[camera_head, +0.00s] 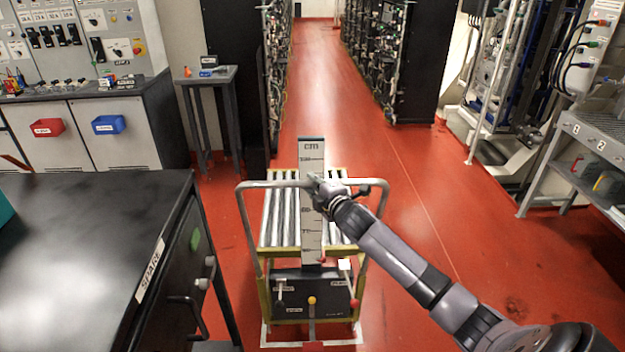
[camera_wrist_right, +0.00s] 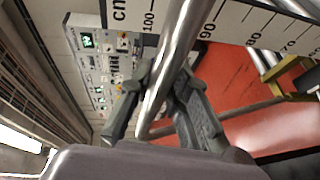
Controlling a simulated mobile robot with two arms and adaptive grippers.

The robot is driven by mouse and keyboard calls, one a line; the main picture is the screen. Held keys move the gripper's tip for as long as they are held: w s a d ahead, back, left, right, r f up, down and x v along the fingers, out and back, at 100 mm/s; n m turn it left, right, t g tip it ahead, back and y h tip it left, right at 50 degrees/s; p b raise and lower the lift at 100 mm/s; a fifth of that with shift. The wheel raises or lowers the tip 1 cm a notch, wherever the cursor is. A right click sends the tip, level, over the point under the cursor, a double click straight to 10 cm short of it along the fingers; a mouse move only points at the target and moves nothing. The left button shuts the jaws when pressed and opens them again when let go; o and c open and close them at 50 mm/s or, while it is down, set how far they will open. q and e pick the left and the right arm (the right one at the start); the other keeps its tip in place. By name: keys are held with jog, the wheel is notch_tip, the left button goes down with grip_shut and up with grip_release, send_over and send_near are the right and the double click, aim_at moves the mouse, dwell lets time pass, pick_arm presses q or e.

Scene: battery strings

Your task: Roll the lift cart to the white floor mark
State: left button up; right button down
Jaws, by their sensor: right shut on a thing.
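The lift cart (camera_head: 285,258) stands on the red floor ahead of me, with a roller top, yellow frame and a grey push handle (camera_head: 246,186). A tall cm scale plate (camera_head: 312,237) stands upright on it. White floor mark lines (camera_head: 283,343) show at the cart's near base; the cart hides the rest of the mark. My right gripper (camera_head: 318,184) is shut on the handle's top bar, in front of the scale. In the right wrist view the fingers (camera_wrist_right: 165,100) close around the metal handle bar (camera_wrist_right: 178,50). My left gripper is not in view.
A black bench labelled SPARE (camera_head: 90,230) stands close on the left. A small grey table (camera_head: 210,78) and black racks (camera_head: 402,60) stand further back. A metal shelf (camera_head: 590,150) is at right. The red aisle (camera_head: 325,80) beyond the cart is clear.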

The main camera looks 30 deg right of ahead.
jog(key=shift+s+a, duration=0.3)
jog(key=shift+s, duration=0.25)
jog(key=shift+s+a, duration=0.3)
jog(key=shift+s, duration=0.2)
jog(key=c, duration=1.9)
grip_release()
jog(key=shift+s+r, duration=0.15)
jog(key=o, duration=0.4)
jog(key=shift+w+d+f, duration=0.2)
jog(key=shift+w+f, duration=0.2)
jog(key=shift+w, duration=0.2)
jog(key=shift+c, duration=0.2)
jog(key=shift+o, duration=0.3)
jog(key=shift+s+a+r, duration=0.1)
jog(key=shift+s+r, duration=0.1)
jog(key=shift+r, duration=0.1)
jog(key=v, duration=1.2)
